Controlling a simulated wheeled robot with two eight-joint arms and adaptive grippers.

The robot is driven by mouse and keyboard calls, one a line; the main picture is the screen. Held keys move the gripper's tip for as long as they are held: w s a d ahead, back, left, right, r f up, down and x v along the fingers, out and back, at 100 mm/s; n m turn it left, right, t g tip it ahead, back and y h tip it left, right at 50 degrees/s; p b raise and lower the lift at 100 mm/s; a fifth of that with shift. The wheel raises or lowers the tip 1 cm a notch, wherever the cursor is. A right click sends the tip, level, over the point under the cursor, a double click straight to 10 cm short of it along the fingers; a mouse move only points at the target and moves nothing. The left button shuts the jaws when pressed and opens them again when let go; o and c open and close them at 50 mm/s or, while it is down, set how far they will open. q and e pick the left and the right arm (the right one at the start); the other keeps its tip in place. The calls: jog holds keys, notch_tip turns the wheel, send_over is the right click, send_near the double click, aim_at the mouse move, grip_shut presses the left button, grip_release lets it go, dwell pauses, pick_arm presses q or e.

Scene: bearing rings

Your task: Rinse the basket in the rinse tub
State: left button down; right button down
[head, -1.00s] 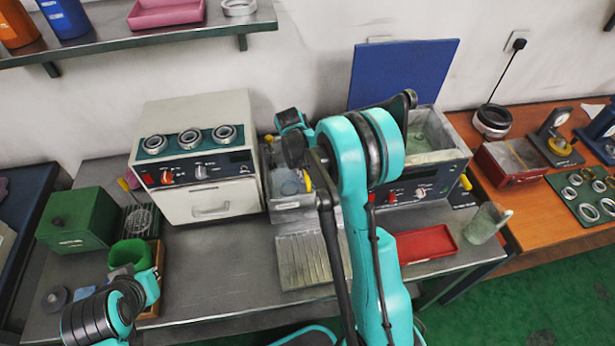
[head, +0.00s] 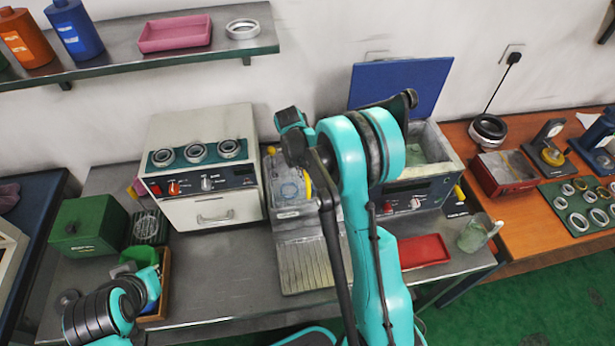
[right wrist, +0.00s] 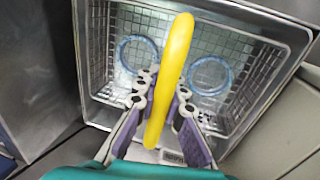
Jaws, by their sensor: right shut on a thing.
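The wire-mesh basket (right wrist: 225,45) has a yellow handle (right wrist: 172,80) and holds two bluish rings (right wrist: 137,52). It sits within the walls of the grey metal rinse tub (right wrist: 292,35) in the right wrist view. My right gripper (right wrist: 163,86) is shut on the yellow handle, its fingers on either side. In the head view the tub (head: 292,213) stands centre, between two machines, and the yellow handle (head: 307,187) shows beside my right arm. That arm hides much of the basket and the right gripper. My left arm is at lower left; its gripper fingers do not show.
A white machine with rings on top (head: 200,185) stands left of the tub. A machine with an open basin and blue lid (head: 400,85) stands right.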

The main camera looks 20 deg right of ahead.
notch_tip(320, 180, up, 8)
jog(key=p, duration=0.5)
jog(key=shift+f+p, duration=0.25)
jog(key=shift+p, duration=0.15)
jog(key=shift+f, duration=0.1)
dwell(1.2)
